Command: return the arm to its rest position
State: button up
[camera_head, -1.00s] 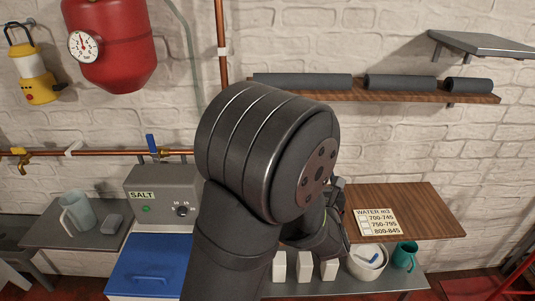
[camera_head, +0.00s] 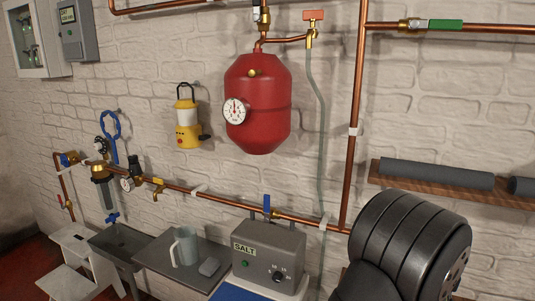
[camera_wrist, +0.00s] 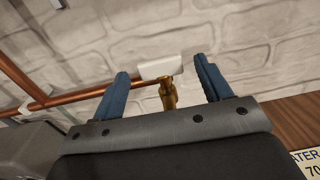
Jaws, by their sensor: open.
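My gripper (camera_wrist: 165,87) shows in the wrist view with its two blue fingers spread apart and nothing between them. Beyond the fingers are the white brick wall, a white pipe clip (camera_wrist: 162,66) and a brass fitting (camera_wrist: 168,95). I cannot tell the gap to the fitting. In the head view a thick dark joint of my arm (camera_head: 405,245) fills the lower right. My gripper is hidden or out of frame there.
A grey salt box (camera_head: 268,258) stands below a copper pipe with a blue-handled valve (camera_head: 267,206). A clear jug (camera_head: 184,247) stands on a grey shelf. A red tank (camera_head: 258,105) and yellow lantern (camera_head: 188,125) hang on the wall. A wooden shelf (camera_head: 440,194) holds dark rolls.

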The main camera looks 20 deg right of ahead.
jog(key=x, duration=0.5)
jog(key=shift+w+d, duration=0.1)
jog(key=shift+w, duration=0.05)
jog(key=v, duration=1.8)
jog(key=x, duration=1.8)
jog(key=shift+n+t+y, duration=1.2)
jog(key=shift+n+y, duration=0.1)
jog(key=shift+y, duration=0.3)
jog(key=v, duration=1.8)
jog(key=shift+w+r+g+y, duration=0.15)
jog(key=shift+r+g+y, duration=0.5)
jog(key=shift+r, duration=0.7)
jog(key=shift+w+r+g+y, duration=0.2)
jog(key=shift+r+g+y, duration=0.45)
jog(key=shift+r, duration=0.7)
